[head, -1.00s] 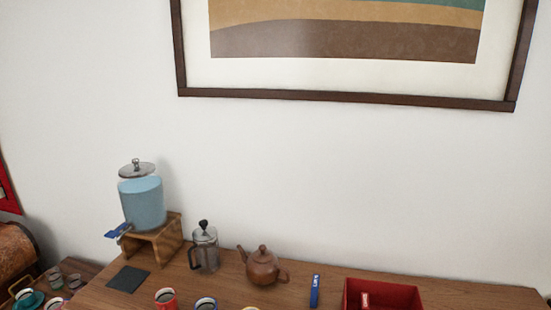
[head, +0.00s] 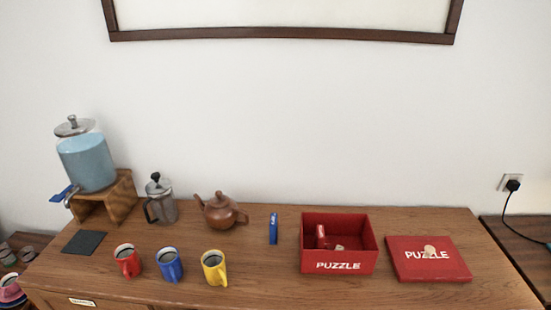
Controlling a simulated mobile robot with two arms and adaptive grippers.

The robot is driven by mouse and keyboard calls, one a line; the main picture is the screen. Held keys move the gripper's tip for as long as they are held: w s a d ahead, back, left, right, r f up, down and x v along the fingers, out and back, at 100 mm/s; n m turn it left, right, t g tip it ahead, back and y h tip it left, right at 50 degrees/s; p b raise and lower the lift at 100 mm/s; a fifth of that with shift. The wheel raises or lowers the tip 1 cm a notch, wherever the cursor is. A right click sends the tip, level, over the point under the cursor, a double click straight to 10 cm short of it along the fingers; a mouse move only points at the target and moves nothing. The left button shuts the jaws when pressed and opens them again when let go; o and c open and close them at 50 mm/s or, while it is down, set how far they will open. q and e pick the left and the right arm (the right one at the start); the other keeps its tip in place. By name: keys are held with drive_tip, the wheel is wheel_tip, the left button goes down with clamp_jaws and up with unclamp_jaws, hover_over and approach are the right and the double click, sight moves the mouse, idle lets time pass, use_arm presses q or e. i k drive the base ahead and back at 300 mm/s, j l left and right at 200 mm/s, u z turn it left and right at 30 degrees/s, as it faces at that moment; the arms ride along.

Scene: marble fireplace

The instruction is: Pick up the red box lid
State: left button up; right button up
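The red box lid (head: 440,268) lies flat on the wooden sideboard at the right, with white "PUZZLE" lettering and a small beige piece (head: 430,251) on top of it. The open red puzzle box (head: 339,267) stands just left of the lid, apart from it, with a red item (head: 321,237) and a small pale piece inside. Neither of my grippers shows in the head view.
The wooden sideboard (head: 270,279) also holds red (head: 127,262), blue (head: 169,265) and yellow (head: 214,268) mugs, a brown teapot (head: 220,212), a French press (head: 160,202), a drink dispenser (head: 87,162) and a small upright blue item (head: 273,228). Bare wood surrounds the lid.

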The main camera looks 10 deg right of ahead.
sight(415, 258)
drive_tip(key=z, duration=0.5)
drive_tip(key=l+z, duration=0.1)
drive_tip(key=z, duration=0.35)
drive_tip(key=i+z, duration=0.1)
drive_tip(key=z, duration=0.4)
drive_tip(key=i+l, duration=0.15)
drive_tip(key=l, duration=0.2)
drive_tip(key=i+l+u, duration=0.1)
drive_tip(key=l, duration=0.3)
drive_tip(key=i+l, duration=0.15)
drive_tip(key=l, duration=0.25)
drive_tip(key=i+l, duration=0.15)
drive_tip(key=l, duration=0.2)
drive_tip(key=i+l+u, duration=0.1)
drive_tip(key=l, duration=0.3)
